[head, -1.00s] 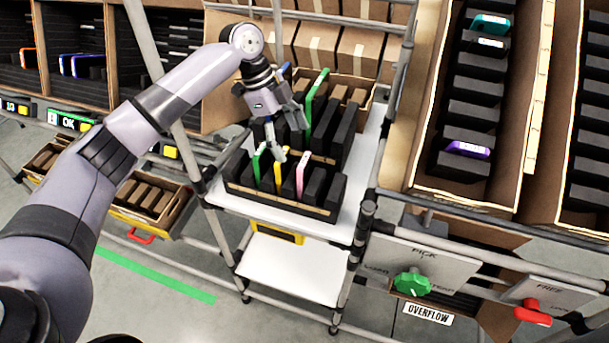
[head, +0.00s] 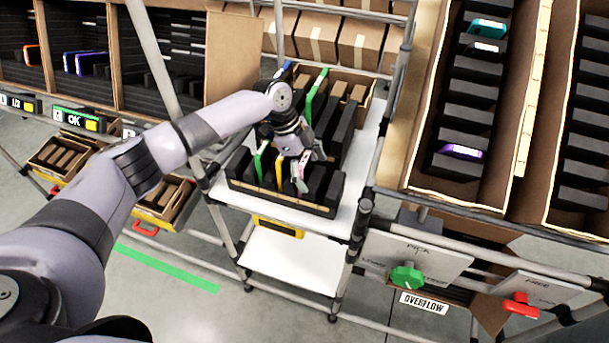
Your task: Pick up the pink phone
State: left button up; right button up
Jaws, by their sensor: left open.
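The pink phone (head: 299,184) stands upright in a slot of the black rack (head: 270,194) on the white shelf, at the rack's front right. My left gripper (head: 305,168) is open, its fingers pointing down at the pink phone's upper part and partly hiding it. I cannot tell whether the fingers touch it. A yellow phone (head: 280,172) and a green phone (head: 261,160) stand in the same rack to its left. My right gripper is not in view.
A taller green phone (head: 316,92) and black dividers stand just behind. Grey frame posts flank the white shelf (head: 345,208). A tilted carton at the right holds a teal phone (head: 488,27) and a purple phone (head: 461,152).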

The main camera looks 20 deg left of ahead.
pick_arm(q)
jog(key=c, duration=1.3)
jog(key=shift+c, duration=0.5)
jog(key=shift+r, duration=0.15)
